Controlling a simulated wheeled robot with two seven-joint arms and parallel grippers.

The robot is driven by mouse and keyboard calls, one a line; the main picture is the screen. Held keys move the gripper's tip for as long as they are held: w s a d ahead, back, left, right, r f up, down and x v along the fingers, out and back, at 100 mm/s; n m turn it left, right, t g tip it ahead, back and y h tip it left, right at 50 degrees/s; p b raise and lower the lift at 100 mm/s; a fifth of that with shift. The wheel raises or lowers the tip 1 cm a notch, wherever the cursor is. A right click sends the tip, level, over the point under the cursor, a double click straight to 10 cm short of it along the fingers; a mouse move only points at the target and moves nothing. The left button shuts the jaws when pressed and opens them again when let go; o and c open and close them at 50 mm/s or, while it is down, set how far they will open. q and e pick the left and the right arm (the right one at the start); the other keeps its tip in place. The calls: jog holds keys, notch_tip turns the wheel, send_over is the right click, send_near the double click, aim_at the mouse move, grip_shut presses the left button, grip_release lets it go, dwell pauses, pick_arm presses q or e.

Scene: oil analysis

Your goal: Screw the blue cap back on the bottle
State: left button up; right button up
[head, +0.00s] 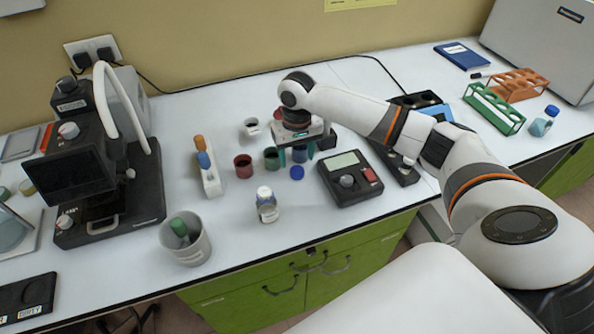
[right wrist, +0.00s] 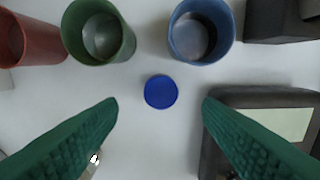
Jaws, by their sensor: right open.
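The blue cap (head: 297,172) lies flat on the white table, in front of the blue cup. In the right wrist view the blue cap (right wrist: 161,92) is near the middle, between the lines of the two green fingers and slightly beyond their tips. My right gripper (head: 296,155) is open and empty above the table, close over the cap; its fingers also show in the right wrist view (right wrist: 160,104). A small clear bottle (head: 266,207) with a pale label stands near the table's front edge, left of the cap. My left gripper is not in view.
Red (head: 243,167), green (head: 271,160) and blue (right wrist: 201,30) cups stand close by. A dark device with a display (head: 350,180) sits right of the cap. A grey bin (head: 186,243) and microscope (head: 100,160) are at left. Another blue-capped bottle (head: 540,126) stands far right.

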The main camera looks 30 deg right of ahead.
aim_at(297, 170)
jog(key=shift+w+f+p, duration=0.1)
jog(key=shift+f+p, duration=0.5)
jog(key=shift+f, duration=2)
jog(key=c, duration=1)
